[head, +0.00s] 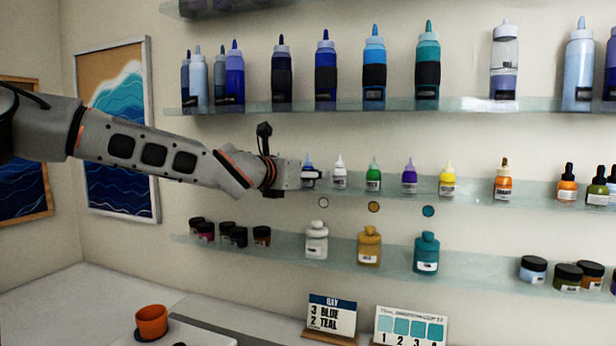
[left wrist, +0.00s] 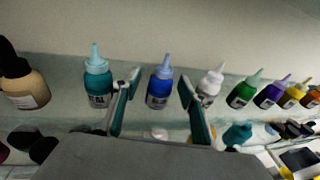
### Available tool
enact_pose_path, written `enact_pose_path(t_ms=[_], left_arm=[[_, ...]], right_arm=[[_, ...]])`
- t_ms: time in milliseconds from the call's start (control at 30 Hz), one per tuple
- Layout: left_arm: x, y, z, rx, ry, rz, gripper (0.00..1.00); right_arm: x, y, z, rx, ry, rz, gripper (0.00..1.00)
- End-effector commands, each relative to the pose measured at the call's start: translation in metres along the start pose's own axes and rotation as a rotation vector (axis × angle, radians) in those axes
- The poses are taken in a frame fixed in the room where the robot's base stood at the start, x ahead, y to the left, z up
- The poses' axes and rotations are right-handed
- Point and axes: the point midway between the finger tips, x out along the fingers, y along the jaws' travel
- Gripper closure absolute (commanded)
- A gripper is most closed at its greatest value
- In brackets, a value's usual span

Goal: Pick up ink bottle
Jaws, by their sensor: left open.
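A row of small ink bottles with pointed caps stands on the middle glass shelf. The blue bottle (head: 308,168) is partly covered by my left gripper (head: 307,175) in the head view. In the left wrist view the blue bottle (left wrist: 161,88) stands upright between the two open fingers of my left gripper (left wrist: 159,84). I cannot tell whether they touch it. A teal bottle (left wrist: 97,83) is just left of the fingers, and a white bottle (left wrist: 211,84) just right. The white bottle (head: 339,174), green (head: 373,177), purple (head: 410,178) and yellow (head: 447,180) continue rightward. My right gripper is not in view.
The middle shelf (head: 475,190) is glass. Tall bottles stand on the upper shelf (head: 460,104); jars and squat bottles stand on the lower shelf (head: 470,267). A counter (head: 70,300) below holds an orange cup (head: 151,322), a blue card (head: 331,315) and a teal swatch card (head: 411,327).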

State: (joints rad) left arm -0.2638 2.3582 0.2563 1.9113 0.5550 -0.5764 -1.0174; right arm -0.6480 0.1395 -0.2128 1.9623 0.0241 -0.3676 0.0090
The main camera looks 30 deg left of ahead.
Motion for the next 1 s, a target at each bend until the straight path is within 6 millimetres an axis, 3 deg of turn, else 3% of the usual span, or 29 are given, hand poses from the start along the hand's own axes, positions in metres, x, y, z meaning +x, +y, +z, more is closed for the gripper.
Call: enact_pose_path(t_ms=[67, 200, 233, 767, 1000], left_arm=[[0.0, 0.0, 0.0, 0.0, 0.0, 0.0, 0.6], [0.0, 0.0, 0.0, 0.0, 0.0, 0.0, 0.96], [0.0, 0.0, 0.0, 0.0, 0.0, 0.0, 0.99], [-0.006, -0.001, 0.009, 0.003, -0.003, 0.001, 0.99], [-0.013, -0.001, 0.052, 0.006, -0.006, 0.002, 0.99]], right_arm=[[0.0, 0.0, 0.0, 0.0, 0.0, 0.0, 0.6], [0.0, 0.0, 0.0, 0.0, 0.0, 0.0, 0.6], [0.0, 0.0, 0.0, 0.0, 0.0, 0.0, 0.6], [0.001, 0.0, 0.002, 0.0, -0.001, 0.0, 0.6], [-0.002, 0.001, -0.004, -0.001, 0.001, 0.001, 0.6]])
